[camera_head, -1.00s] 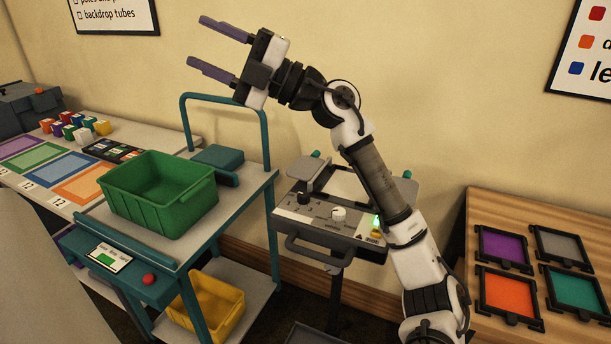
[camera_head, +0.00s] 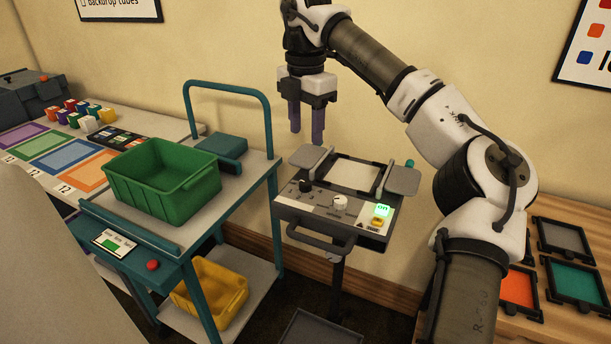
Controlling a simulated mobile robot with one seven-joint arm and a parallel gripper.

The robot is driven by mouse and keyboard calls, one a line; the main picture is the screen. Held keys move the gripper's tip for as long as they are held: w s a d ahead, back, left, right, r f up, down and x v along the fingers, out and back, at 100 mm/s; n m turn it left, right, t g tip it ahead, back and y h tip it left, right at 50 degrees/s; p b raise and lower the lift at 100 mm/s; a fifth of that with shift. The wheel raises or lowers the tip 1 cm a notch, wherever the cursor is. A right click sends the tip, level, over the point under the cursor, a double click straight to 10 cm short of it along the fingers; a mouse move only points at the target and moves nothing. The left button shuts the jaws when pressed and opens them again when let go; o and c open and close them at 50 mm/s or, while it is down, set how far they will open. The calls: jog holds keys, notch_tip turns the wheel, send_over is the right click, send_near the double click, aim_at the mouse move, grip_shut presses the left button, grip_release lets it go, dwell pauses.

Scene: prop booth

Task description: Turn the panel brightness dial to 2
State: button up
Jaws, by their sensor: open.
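The light panel (camera_head: 357,175) stands on a post in the middle of the view, with a control strip along its front. The strip carries a black knob (camera_head: 305,186), a white knob (camera_head: 339,203) and a green lit display (camera_head: 382,210) reading "on". I cannot tell which knob is the brightness dial, and its markings are too small to read. My gripper (camera_head: 307,135) is open and empty, its two purple fingers pointing down. It appears above the panel's back left part and touches neither knob.
A teal cart with a green bin (camera_head: 163,182) and a raised handle (camera_head: 228,88) stands left of the panel. A yellow bin (camera_head: 210,290) sits on its lower shelf. A wooden table with coloured frames (camera_head: 575,278) is at right. A grey bar handle (camera_head: 320,240) juts from the panel's front.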

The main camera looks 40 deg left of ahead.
aim_at(305, 182)
notch_tip(305, 182, down, 12)
jog(key=shift+f+p, duration=0.1)
jog(key=shift+p, duration=0.75)
jog(key=c, duration=1)
